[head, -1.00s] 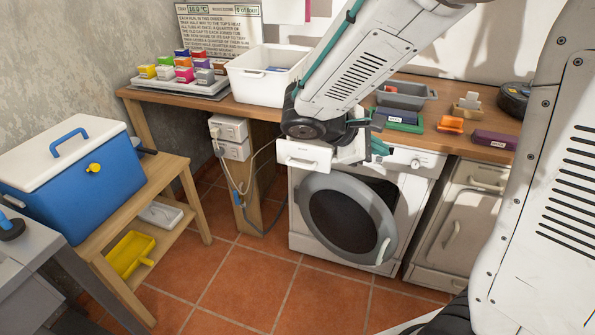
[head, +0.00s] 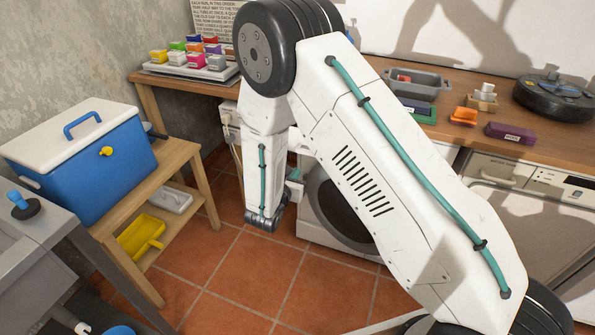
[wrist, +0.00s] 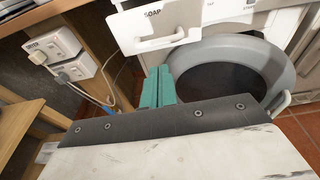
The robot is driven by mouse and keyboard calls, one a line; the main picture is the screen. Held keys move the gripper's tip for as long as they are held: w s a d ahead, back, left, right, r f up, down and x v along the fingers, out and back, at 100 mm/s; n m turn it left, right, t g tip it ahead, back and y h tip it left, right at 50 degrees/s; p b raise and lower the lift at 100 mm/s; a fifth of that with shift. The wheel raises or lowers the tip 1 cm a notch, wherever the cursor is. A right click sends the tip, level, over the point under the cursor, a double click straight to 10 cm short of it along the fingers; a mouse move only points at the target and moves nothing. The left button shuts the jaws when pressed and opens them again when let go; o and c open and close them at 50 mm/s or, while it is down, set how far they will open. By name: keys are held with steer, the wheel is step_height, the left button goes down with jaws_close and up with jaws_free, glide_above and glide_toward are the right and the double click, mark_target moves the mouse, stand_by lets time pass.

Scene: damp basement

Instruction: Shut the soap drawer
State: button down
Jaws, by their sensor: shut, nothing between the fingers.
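The soap drawer (wrist: 150,27) is a white front marked SOAP with a bar handle, at the top of the wrist view. It appears pulled out from the washing machine (head: 312,225). In the head view my arm hides most or all of it. My gripper (wrist: 158,85) shows two teal fingers pressed together, empty, just below the drawer's handle in the picture. A gap to the handle shows; depth is hard to judge. In the head view, part of my gripper (head: 294,183) shows beside the machine's round door.
The round grey door (wrist: 240,65) seems ajar, close right of my fingers. Wall sockets (wrist: 60,58) with a cable are at left. The worktop (head: 470,120) above holds a grey tub (head: 418,82) and small blocks. A cooler (head: 85,160) stands left. The tiled floor (head: 240,275) is clear.

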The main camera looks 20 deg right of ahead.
mark_target(310, 154)
steer(key=x, duration=1.1)
steer(key=shift+w+d+f, duration=0.1)
steer(key=shift+w+d, duration=0.1)
steer(key=shift+d, duration=0.05)
